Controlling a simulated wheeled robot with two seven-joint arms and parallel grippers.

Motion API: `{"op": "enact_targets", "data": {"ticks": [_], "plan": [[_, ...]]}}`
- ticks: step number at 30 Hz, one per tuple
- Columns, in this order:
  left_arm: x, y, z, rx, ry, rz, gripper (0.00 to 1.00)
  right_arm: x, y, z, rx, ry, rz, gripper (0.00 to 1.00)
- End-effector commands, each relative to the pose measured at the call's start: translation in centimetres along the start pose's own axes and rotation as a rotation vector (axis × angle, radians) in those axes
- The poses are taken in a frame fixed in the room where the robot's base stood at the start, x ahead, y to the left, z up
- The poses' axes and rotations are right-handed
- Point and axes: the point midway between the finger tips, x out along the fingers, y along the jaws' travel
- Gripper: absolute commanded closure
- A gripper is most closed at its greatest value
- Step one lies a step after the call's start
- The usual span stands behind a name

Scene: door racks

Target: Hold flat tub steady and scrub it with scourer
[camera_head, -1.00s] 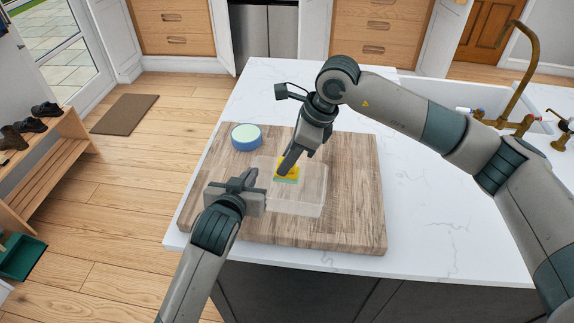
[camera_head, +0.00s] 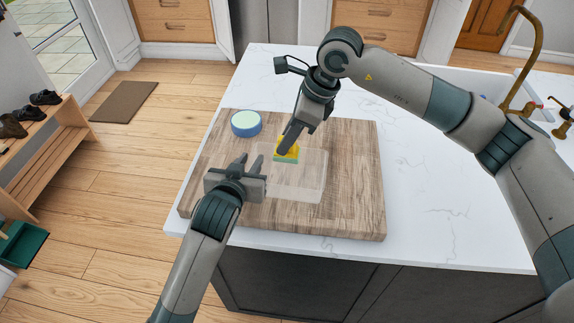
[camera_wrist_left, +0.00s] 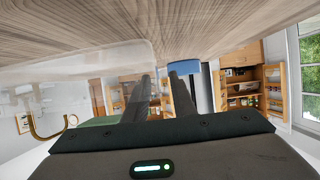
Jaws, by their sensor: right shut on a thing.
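The flat tub (camera_head: 305,182) is clear and see-through. It lies on the wooden board. The scourer (camera_head: 288,156), yellow with a green underside, is at the tub's far left part. My right gripper (camera_head: 284,148) is shut on the scourer from above. My left gripper (camera_head: 250,162) is at the tub's left side, with its two fingers apart and a gap between them. In the left wrist view, my left gripper (camera_wrist_left: 164,82) shows the same gap, and the tub (camera_wrist_left: 100,58) is beside the left finger. I cannot tell if they touch.
A round blue tin with a pale top (camera_head: 246,123) stands on the board's (camera_head: 350,215) far left; it also shows in the left wrist view (camera_wrist_left: 183,68). The white counter (camera_head: 440,215) is clear to the right. A brass tap (camera_head: 520,60) and sink are at the far right.

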Motion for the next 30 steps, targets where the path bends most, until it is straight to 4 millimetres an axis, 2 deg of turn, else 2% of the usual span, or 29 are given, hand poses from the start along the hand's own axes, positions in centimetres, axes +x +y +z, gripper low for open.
{"op": "enact_targets", "data": {"ticks": [9,14,20,30], "plan": [[-0.1,0.0,0.0,0.0,0.0,0.0,0.76,0.0,0.0,0.0,0.0,0.0,0.0,1.0],[-0.8,0.0,0.0,0.0,0.002,0.001,0.76,0.0,0.0,0.0,0.0,0.0,0.0,1.0],[-3.1,0.0,0.0,-0.002,0.002,0.001,0.76,0.0,0.0,0.0,0.0,0.0,0.0,1.0],[-9.0,0.0,0.1,-0.002,0.0,0.001,0.76,0.0,0.0,0.0,0.0,0.0,0.0,1.0]]}}
